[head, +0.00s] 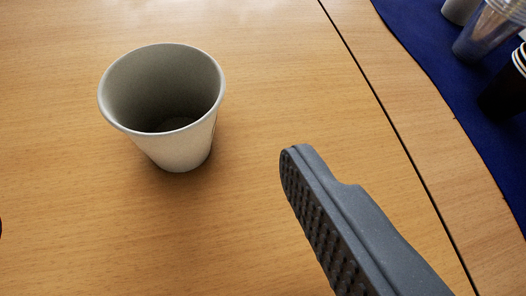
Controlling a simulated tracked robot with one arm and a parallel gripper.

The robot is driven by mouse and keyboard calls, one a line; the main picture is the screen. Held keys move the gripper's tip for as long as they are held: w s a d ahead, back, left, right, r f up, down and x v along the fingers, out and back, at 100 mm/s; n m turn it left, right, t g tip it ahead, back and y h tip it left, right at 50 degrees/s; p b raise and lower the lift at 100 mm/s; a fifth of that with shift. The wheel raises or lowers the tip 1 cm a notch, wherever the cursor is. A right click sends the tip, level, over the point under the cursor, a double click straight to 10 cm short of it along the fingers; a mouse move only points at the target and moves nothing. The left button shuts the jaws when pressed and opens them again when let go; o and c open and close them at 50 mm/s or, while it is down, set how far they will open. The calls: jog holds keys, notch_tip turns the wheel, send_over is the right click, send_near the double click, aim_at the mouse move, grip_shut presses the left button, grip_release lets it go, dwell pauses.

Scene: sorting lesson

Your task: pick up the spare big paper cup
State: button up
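A white paper cup (182,150) stands upright and alone on the wooden table, left of centre in the head view. Its open mouth faces up and it looks empty. My gripper (146,192) is open and empty. One grey finger with a studded inner pad shows at the lower right, to the right of the cup and apart from it. Only a dark sliver at the left edge shows of what looks like the other finger. The cup lies ahead of the gap between them.
The wooden table (60,40) is clear around the cup. A dark seam runs down its right side. At the upper right, a blue cloth (425,32) carries a clear plastic cup (486,32), a white cup (459,10) and dark cups (505,92), partly cut off.

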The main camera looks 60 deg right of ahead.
aim_at(163, 131)
jog(key=b+x, duration=0.1)
jog(key=x, duration=0.7)
jog(key=shift+d+f, duration=0.1)
jog(key=shift+f, duration=0.1)
jog(key=shift+r+b+x, duration=0.15)
jog(key=shift+b+x, duration=0.4)
jog(key=shift+x, duration=0.8)
jog(key=shift+r+b+x, duration=0.2)
jog(key=shift+b+x, duration=0.35)
jog(key=shift+x, duration=0.8)
jog(key=shift+d, duration=0.2)
jog(key=c, duration=1)
